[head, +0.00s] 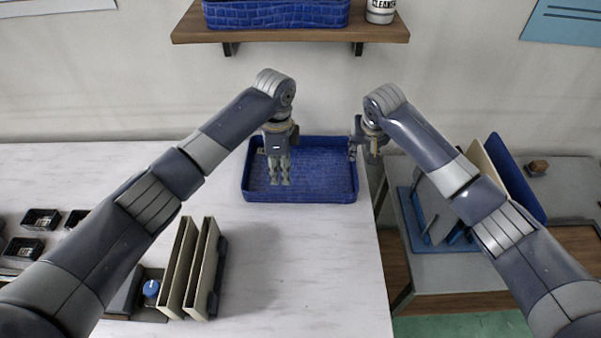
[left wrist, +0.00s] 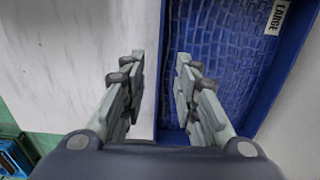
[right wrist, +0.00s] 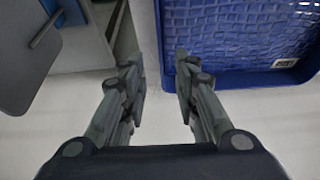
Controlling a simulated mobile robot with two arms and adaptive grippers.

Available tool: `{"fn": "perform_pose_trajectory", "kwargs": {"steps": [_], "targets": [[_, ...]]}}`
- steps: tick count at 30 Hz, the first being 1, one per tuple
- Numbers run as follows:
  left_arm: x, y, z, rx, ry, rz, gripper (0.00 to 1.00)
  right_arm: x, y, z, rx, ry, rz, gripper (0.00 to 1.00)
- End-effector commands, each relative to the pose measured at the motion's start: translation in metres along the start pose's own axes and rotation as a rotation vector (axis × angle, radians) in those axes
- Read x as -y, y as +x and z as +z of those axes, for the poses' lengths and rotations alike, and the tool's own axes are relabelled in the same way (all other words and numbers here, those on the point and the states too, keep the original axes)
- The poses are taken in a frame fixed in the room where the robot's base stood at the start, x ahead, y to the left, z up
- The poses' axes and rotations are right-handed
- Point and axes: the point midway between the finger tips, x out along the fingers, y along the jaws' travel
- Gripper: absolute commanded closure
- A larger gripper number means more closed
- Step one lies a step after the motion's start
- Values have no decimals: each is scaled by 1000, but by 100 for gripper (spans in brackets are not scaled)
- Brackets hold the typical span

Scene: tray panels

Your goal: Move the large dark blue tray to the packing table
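The large dark blue tray (head: 318,195) lies flat on the white table (head: 300,260), near its right edge. A "LARGE" label on it shows in the left wrist view (left wrist: 278,15). My left gripper (head: 280,182) is open; in its wrist view (left wrist: 157,85) one tray wall runs between the fingertips. My right gripper (head: 361,152) is open at the tray's right side; in its wrist view (right wrist: 158,85) a tray wall (right wrist: 160,30) lies between the spread fingers. I cannot tell whether any finger touches the tray. No table is visibly marked as the packing table.
A grey side table (head: 440,265) at right holds upright panels in a blue rack (head: 460,243). Upright beige panels (head: 190,270) and small black trays (head: 40,220) stand at left. A wooden shelf (head: 290,35) above bears another blue tray (head: 275,14) and a canister (head: 380,12).

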Motion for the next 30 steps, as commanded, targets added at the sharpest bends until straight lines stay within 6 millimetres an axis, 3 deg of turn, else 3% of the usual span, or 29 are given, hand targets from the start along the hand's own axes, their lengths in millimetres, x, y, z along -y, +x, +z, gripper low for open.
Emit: {"fn": "perform_pose_trajectory", "kwargs": {"steps": [11, 30], "targets": [[0, 4, 0, 0, -1, 1, 72, 0, 4, 0, 1, 0, -1, 72], [0, 84, 0, 0, 0, 0, 72, 0, 84, 1, 3, 1, 0, 72]]}}
